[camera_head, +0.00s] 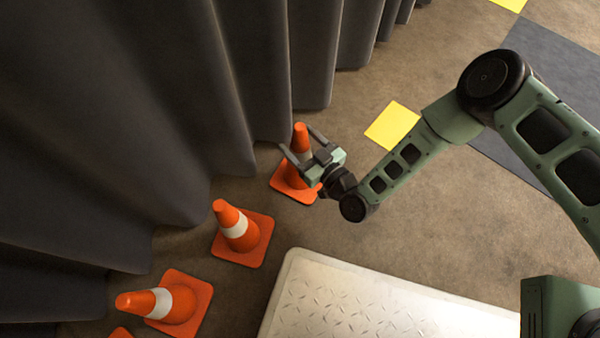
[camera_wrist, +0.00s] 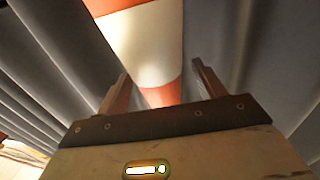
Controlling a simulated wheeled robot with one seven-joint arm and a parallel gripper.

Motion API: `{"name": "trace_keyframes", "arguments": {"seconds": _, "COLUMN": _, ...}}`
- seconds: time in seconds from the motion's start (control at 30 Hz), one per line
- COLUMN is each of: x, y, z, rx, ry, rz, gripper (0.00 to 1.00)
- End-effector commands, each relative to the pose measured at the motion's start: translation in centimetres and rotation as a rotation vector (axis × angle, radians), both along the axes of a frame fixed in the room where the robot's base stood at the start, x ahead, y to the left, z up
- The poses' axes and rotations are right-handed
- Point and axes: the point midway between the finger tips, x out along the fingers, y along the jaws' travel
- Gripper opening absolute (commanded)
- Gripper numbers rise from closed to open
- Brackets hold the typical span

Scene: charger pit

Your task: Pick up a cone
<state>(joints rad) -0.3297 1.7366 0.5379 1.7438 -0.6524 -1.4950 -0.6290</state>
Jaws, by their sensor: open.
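An orange cone with a white band (camera_head: 300,142) stands upright on its square base beside the dark curtain. My gripper (camera_head: 300,142) is open at this cone, with one finger to each side of it in the picture. A second cone (camera_head: 238,230) stands nearer along the curtain, and a third cone (camera_head: 170,303) is at the lower left.
A dark pleated curtain (camera_head: 110,110) hangs along the left, close behind the cones. A pale raised platform with tread marks (camera_head: 370,305) lies at the bottom. A yellow floor square (camera_head: 392,125) is to the right of the gripper. Part of another cone (camera_head: 121,333) shows at the bottom edge.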

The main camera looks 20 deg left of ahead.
Motion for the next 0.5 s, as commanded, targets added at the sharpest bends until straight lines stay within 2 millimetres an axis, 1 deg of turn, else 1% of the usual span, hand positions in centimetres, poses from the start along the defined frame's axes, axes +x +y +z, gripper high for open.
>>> {"name": "trace_keyframes", "arguments": {"seconds": 0.03, "x": 0.4, "y": 0.6, "z": -0.5, "rx": 0.001, "ry": -0.002, "rz": -0.001, "gripper": 0.69}}
{"name": "trace_keyframes", "arguments": {"seconds": 0.17, "x": 1.1, "y": 1.7, "z": -0.2, "rx": 0.001, "ry": -0.003, "rz": -0.001, "gripper": 0.69}}
{"name": "trace_keyframes", "arguments": {"seconds": 0.43, "x": 1.2, "y": 2.0, "z": 0.0, "rx": -0.001, "ry": 0.0, "rz": 0.0, "gripper": 0.69}}
{"name": "trace_keyframes", "arguments": {"seconds": 0.47, "x": 1.2, "y": 2.0, "z": 0.0, "rx": -0.001, "ry": 0.0, "rz": 0.0, "gripper": 0.63}}
{"name": "trace_keyframes", "arguments": {"seconds": 0.5, "x": 1.2, "y": 1.9, "z": 0.0, "rx": -0.001, "ry": 0.0, "rz": 0.0, "gripper": 0.52}}
